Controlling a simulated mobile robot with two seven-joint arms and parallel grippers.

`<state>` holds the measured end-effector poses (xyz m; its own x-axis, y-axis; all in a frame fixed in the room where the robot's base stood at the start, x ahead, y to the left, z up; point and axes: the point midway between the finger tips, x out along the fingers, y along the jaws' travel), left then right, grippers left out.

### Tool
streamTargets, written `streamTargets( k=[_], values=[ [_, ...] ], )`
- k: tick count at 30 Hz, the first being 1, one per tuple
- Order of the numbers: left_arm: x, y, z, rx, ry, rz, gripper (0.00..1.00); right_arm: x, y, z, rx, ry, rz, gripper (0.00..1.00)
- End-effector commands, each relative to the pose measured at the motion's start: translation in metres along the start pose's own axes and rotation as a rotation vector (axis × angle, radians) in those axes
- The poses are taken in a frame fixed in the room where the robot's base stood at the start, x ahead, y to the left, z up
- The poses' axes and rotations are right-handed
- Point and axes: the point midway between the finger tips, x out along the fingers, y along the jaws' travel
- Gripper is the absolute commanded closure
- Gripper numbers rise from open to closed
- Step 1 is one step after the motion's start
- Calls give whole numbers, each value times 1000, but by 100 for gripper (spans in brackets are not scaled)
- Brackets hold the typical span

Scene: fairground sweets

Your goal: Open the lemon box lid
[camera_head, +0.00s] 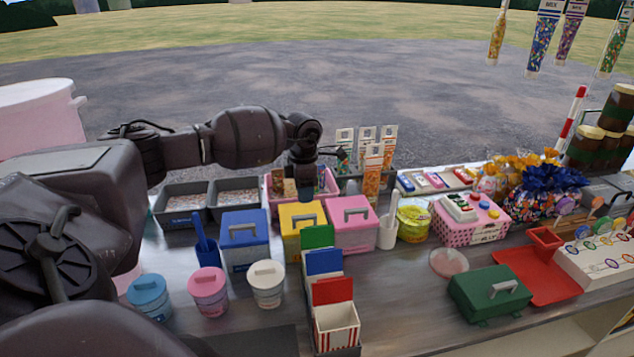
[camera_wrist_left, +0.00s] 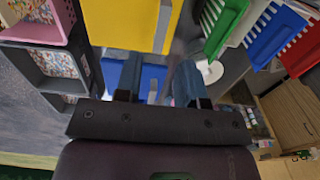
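The lemon box is the yellow box (camera_head: 298,243) in the middle of the counter, between a blue box and a pink box. Its lid (camera_head: 290,212) is on and bears a grey handle (camera_head: 304,221). In the left wrist view the yellow box (camera_wrist_left: 125,25) fills the top middle. My left gripper (camera_head: 303,182) hangs just behind the yellow box in the head view, its fingertips hard to make out. In the left wrist view my left gripper (camera_wrist_left: 157,80) has its fingers apart with nothing clearly held between them. My right gripper does not show.
The blue box (camera_head: 245,240) and pink box (camera_head: 351,224) flank the yellow one, both lidded. Red, blue and green cartons (camera_head: 335,327) stand in front. A pink tray (camera_head: 273,181) and grey bins (camera_head: 182,206) lie behind. Lidded tubs (camera_head: 208,292) stand front left.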

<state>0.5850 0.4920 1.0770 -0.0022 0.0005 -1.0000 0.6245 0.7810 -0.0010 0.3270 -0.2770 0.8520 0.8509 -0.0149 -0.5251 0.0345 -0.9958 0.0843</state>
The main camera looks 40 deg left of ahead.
Motion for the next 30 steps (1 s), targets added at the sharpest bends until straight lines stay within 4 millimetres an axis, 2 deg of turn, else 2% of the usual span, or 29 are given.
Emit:
streamTargets(
  k=[8, 21, 25, 30],
  values=[
    [18, 0, 0, 0, 1, -1, 64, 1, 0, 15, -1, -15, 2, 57],
    [77, 0, 0, -1, 2, -2, 64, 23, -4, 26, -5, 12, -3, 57],
    [87, 0, 0, -1, 1, -1, 64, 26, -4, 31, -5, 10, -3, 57],
    [88, 0, 0, 0, -1, 0, 64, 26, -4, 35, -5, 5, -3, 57]
  ],
)
